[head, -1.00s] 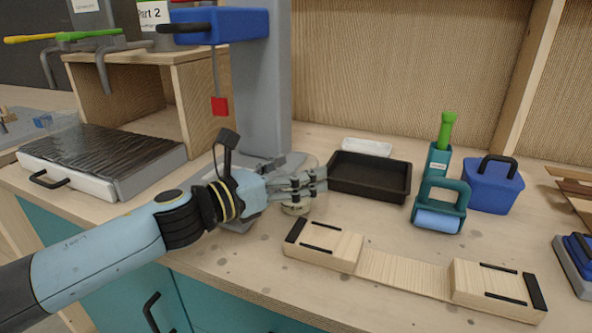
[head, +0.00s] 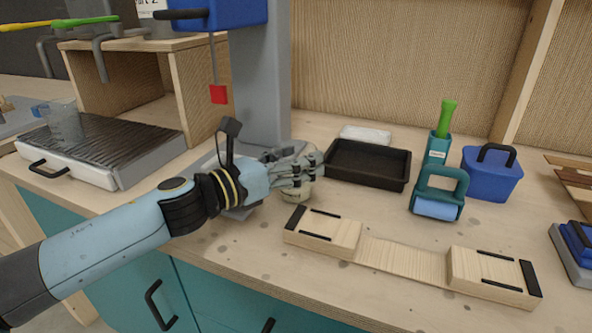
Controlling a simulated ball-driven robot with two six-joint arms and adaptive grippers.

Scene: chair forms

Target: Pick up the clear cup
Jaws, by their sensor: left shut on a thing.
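A clear cup (head: 65,122) stands upright at the far left, on the back left part of a ribbed grey tray. My left gripper (head: 308,168) is far to its right, in the middle of the bench by the grey column. Its fingers are shut on a small pale round container (head: 295,191). The fingers cover the container's upper part, and I cannot tell whether it is see-through or lifted off the bench. My right gripper is not in view.
The ribbed tray (head: 110,150) has a white front with a black handle. A black tray (head: 368,165) stands right of the gripper. A wooden form (head: 405,262) lies in front. A teal roller (head: 438,195) and blue box (head: 491,175) stand at right.

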